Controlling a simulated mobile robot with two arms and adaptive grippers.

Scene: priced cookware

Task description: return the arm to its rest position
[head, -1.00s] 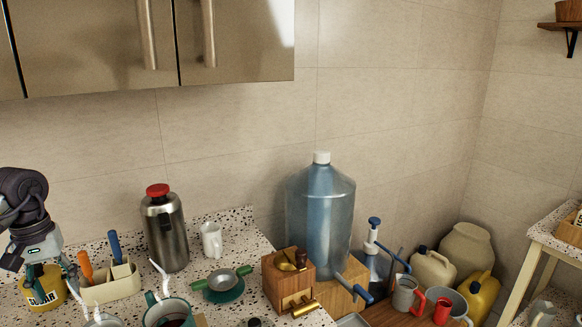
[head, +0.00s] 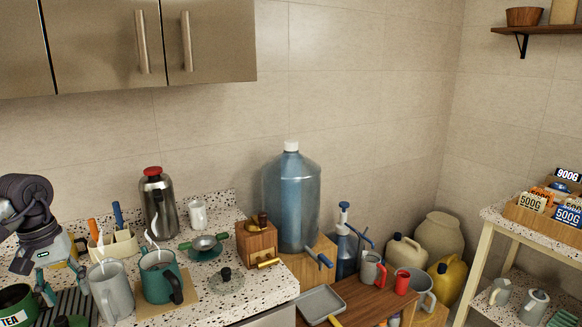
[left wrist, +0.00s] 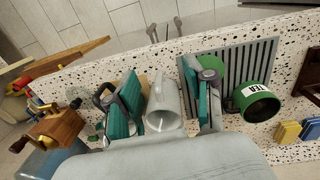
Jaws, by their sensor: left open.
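My left gripper (head: 64,283) is open and empty over the left part of the speckled counter (head: 240,290). In the head view it stands left of a grey mug (head: 112,296). In the left wrist view, the grey mug (left wrist: 163,108) shows between the two spread fingers of my left gripper (left wrist: 165,98); how far it is from them is hard to tell. A teal mug (head: 160,283) stands right of the grey one, on a tan board. My right gripper is not in view.
A green TEA tin (head: 14,305) and a grey slatted rack (head: 72,302) lie near the gripper. A cream utensil holder (head: 120,243), a steel flask with a red top (head: 159,205) and a wooden grinder (head: 257,243) stand farther back. A cabinet (head: 150,45) hangs above.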

